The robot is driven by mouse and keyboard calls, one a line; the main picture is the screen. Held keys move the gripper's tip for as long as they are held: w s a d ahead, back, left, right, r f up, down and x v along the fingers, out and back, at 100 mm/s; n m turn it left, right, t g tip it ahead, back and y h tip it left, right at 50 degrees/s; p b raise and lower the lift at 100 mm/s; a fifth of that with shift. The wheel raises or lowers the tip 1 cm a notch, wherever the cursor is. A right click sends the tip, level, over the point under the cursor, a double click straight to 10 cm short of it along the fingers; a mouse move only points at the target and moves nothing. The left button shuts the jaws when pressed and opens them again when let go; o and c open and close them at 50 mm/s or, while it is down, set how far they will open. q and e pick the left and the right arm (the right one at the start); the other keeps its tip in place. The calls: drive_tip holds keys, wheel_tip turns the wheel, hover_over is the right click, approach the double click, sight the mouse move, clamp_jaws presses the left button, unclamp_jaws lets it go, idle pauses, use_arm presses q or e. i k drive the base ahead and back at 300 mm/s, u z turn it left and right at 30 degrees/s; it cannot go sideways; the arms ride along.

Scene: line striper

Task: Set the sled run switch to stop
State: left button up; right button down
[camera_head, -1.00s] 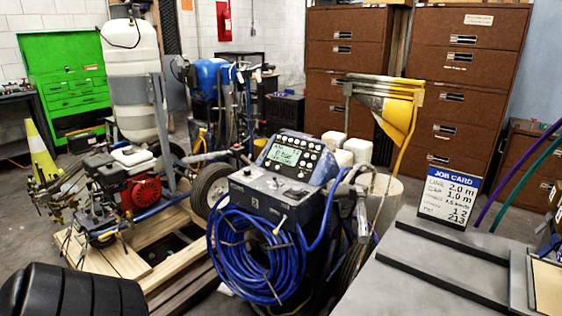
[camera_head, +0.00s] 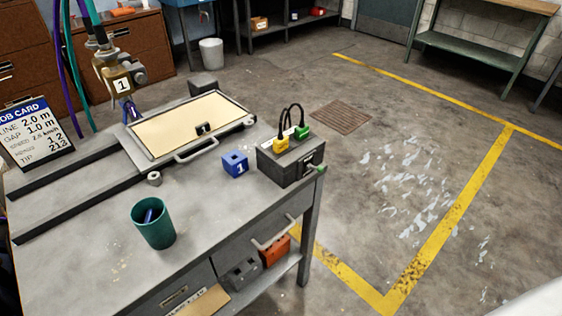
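A grey bench (camera_head: 90,245) stands at the left and centre. At its right end sits a dark control box (camera_head: 290,165) with a yellow plug (camera_head: 281,143) and a green plug (camera_head: 302,132) joined by black cables. A small green-tipped part (camera_head: 320,169) sticks out at the box's right corner; I cannot tell whether this is the sled run switch or how it is set. Neither of my grippers is in view.
Coloured hoses (camera_head: 72,65) hang at the back left. Open floor with yellow lines (camera_head: 460,205) lies to the right.

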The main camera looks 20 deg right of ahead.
sight(321, 170)
drive_tip(key=k, duration=1.35)
drive_tip(key=z, duration=0.55)
drive_tip(key=i, duration=1.7)
drive_tip(key=u, duration=0.55)
